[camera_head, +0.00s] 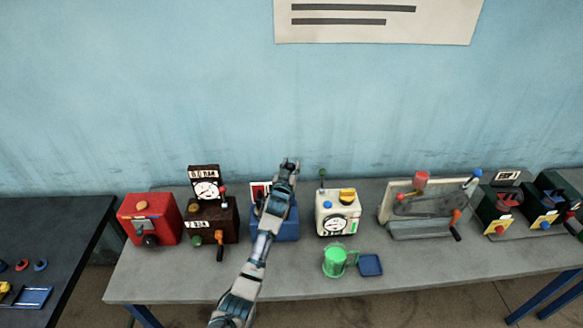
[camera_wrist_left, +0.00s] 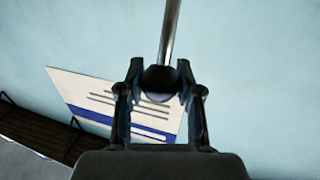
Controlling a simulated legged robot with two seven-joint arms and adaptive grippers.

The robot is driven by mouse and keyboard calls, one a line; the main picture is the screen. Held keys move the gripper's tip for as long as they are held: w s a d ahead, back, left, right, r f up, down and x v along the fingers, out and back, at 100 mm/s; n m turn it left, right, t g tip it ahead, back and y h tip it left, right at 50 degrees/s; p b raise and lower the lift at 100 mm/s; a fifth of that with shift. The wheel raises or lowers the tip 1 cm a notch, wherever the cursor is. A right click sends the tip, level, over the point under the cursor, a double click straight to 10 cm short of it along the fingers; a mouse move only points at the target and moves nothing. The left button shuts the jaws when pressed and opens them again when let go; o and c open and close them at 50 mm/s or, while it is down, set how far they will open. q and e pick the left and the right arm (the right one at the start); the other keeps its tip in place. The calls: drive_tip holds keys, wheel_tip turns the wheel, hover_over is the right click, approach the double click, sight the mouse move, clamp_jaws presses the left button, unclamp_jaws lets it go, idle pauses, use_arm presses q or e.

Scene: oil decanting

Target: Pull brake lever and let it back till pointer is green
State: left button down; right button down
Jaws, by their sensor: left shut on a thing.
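My left gripper (camera_head: 289,163) is raised above the blue box (camera_head: 290,228) on the long grey table, and my forearm covers much of the box. In the left wrist view the gripper (camera_wrist_left: 158,85) is shut on a dark round knob (camera_wrist_left: 160,79) at the end of a bare metal lever rod (camera_wrist_left: 170,30). In the head view the lever is hidden by the gripper and arm. A small red and white panel (camera_head: 258,190) shows partly at the left of my wrist. I cannot make out a pointer on it. My right gripper is not in view.
A red box (camera_head: 150,220) and a dark brown machine (camera_head: 212,215) with a dial stand to the left. A cream machine (camera_head: 338,212), a green jug (camera_head: 335,261) and a blue square pad (camera_head: 371,265) are to the right. The table front is mostly clear.

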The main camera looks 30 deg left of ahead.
use_arm(q)
drive_tip(key=shift+a+r, duration=0.1)
drive_tip(key=shift+r, duration=0.1)
drive_tip(key=c, duration=0.9)
unclamp_jaws()
drive_tip(key=shift+o, duration=0.8)
drive_tip(key=shift+a+f, duration=0.15)
drive_tip(key=shift+f, duration=0.05)
drive_tip(key=v, duration=1.2)
drive_tip(key=shift+f, duration=0.1)
